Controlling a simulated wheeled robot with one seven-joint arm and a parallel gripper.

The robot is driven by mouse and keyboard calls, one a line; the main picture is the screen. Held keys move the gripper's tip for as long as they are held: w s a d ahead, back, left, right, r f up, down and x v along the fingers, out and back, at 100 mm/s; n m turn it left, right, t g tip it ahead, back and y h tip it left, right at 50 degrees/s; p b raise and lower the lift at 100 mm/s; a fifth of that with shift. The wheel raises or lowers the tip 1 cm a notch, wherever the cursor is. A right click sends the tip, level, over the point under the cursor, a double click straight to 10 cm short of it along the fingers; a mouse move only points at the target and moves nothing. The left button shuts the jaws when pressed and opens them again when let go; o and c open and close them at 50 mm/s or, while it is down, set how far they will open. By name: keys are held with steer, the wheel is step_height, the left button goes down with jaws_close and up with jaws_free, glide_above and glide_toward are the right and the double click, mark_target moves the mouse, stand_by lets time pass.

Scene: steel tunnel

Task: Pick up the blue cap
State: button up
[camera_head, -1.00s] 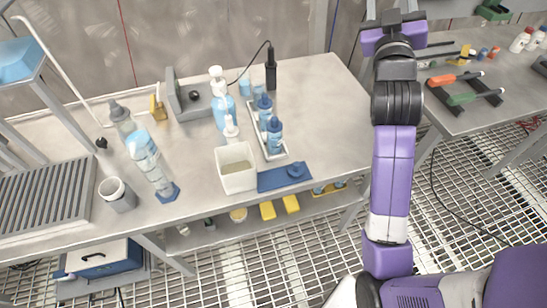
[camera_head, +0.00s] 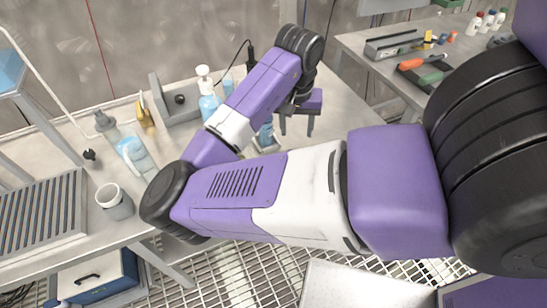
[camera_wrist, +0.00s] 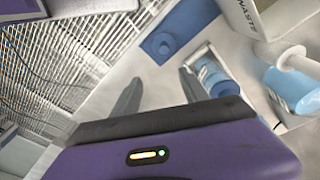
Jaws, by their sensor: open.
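The blue cap (camera_wrist: 163,46) is a round blue piece with a raised middle, resting on a blue mat (camera_wrist: 198,16) in the wrist view. In the head view, my arm hides the cap and mat. My gripper (camera_wrist: 158,85) is open and empty, with its two grey fingers apart. In the wrist view the cap shows just beyond the fingertips, roughly between them, with no contact visible. The gripper also shows in the head view (camera_head: 297,124), over the right part of the bench.
A second table (camera_head: 350,42) is at back right.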

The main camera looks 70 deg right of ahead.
steer(key=a, duration=0.1)
steer(key=a+y, duration=0.1)
steer(key=a, duration=0.1)
steer(key=shift+w+n, duration=0.3)
steer(key=shift+w, duration=0.1)
steer(key=shift+a+f, duration=0.2)
steer(key=shift+f, duration=0.1)
steer(key=f, duration=0.7)
steer(key=shift+d+f, duration=0.15)
steer(key=shift+d, duration=0.25)
steer(key=shift+c, duration=0.2)
steer(key=c, duration=1)
